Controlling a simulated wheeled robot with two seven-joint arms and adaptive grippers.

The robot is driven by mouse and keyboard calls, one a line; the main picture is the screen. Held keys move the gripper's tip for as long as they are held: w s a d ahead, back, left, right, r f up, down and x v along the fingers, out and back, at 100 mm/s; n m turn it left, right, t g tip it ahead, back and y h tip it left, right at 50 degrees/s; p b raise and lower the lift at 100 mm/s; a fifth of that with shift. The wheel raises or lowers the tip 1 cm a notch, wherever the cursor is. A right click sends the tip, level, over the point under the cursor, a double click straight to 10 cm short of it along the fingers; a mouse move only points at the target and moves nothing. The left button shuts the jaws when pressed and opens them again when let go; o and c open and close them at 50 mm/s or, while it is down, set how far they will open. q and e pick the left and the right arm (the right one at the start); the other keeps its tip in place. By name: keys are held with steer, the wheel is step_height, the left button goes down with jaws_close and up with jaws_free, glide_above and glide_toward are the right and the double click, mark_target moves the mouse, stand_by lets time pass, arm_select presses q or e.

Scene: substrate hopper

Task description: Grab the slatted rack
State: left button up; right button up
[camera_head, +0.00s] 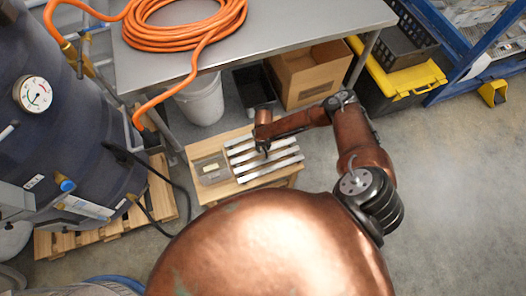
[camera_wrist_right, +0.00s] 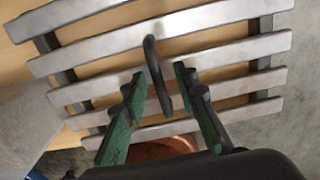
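The slatted rack (camera_head: 262,165), several pale metal slats on dark cross bars, lies on a small wooden table (camera_head: 214,190). It also fills much of the right wrist view (camera_wrist_right: 215,62). A dark curved handle (camera_wrist_right: 152,62) rises from its middle. My right gripper (camera_head: 264,147) is above the rack in the head view. In the right wrist view its two green fingers (camera_wrist_right: 160,78) are apart, one on each side of the handle, with gaps visible beside it. I cannot tell how deep the handle sits between them. My left gripper is not in view.
A grey tray (camera_head: 203,179) sits left of the rack. A metal bench (camera_head: 285,25) with a coiled orange hose (camera_head: 175,38) stands behind. A dark tank (camera_head: 60,120) on a pallet (camera_head: 165,185) is at left. Open floor (camera_head: 450,190) lies at right.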

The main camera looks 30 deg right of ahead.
steer(key=shift+c, duration=0.3)
jaws_close()
steer(key=shift+w, duration=0.1)
stand_by(0.5)
